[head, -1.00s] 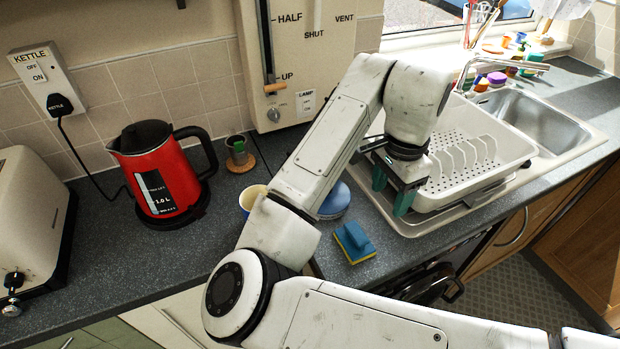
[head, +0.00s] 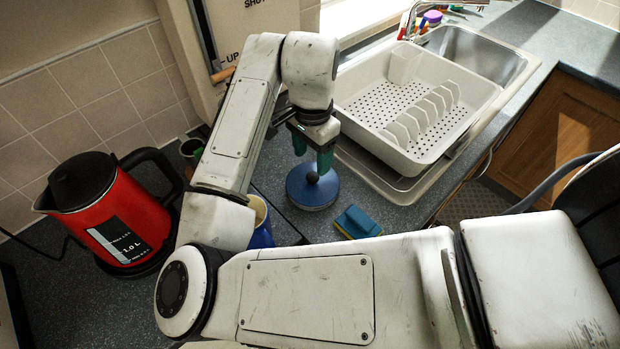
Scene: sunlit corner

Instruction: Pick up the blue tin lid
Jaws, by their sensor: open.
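The blue tin lid (head: 301,191) is round with a dark knob on top. It sits at counter height just left of the drainer tray, and I cannot tell what is under it. My gripper (head: 313,165) is open, with its green fingers pointing down over the lid near the knob. The fingers hide part of the lid's far side, and I cannot tell whether they touch it.
A blue and yellow sponge (head: 356,222) lies just right of the lid. A blue mug (head: 262,236) stands to its left, partly behind my arm. A white dish rack (head: 400,143) and the sink (head: 470,62) are at the right. A red kettle (head: 125,222) stands at the left.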

